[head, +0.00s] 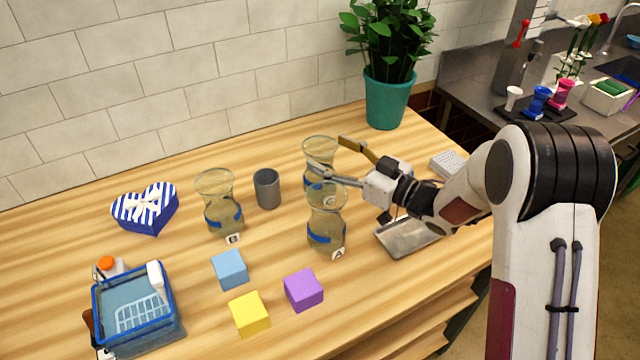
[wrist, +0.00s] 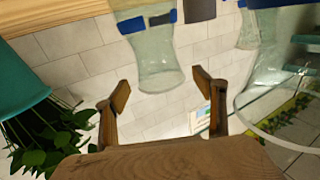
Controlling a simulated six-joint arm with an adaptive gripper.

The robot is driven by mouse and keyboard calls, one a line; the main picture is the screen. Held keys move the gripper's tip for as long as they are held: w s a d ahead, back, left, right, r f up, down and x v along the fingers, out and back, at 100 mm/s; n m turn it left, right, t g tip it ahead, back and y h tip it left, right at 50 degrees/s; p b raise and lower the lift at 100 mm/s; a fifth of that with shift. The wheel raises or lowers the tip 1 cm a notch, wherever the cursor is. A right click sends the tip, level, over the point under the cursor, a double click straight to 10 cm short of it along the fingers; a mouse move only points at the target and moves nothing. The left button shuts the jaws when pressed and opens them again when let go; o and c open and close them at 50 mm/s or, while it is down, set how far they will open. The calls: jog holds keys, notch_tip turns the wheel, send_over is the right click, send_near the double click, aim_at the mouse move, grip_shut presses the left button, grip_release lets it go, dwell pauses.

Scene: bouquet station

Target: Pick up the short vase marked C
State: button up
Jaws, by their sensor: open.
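The glass vase marked C (head: 319,150) stands upright at the back middle of the table, with a blue band; vase A hides part of it. It appears upside down in the middle of the wrist view (wrist: 154,65). My gripper (head: 328,153) is open and empty, reaching toward vase C from its right. In the wrist view the two fingertips (wrist: 160,82) are spread with the vase's rim near the gap between them; I cannot tell whether they touch it. Vase A (head: 325,222) stands in front of C. Vase B (head: 217,207) stands to the left.
A grey cup (head: 267,189) stands between B and C. Blue (head: 230,269), yellow (head: 249,313) and purple (head: 303,290) blocks lie in front. A heart box (head: 146,208) and blue basket (head: 137,310) are left. A potted plant (head: 387,100) is behind; a metal tray (head: 405,238) is under my arm.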

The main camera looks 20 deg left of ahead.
aim_at(308, 142)
jog(key=shift+x, duration=1.75)
grip_shut()
jog(key=shift+r, duration=0.1)
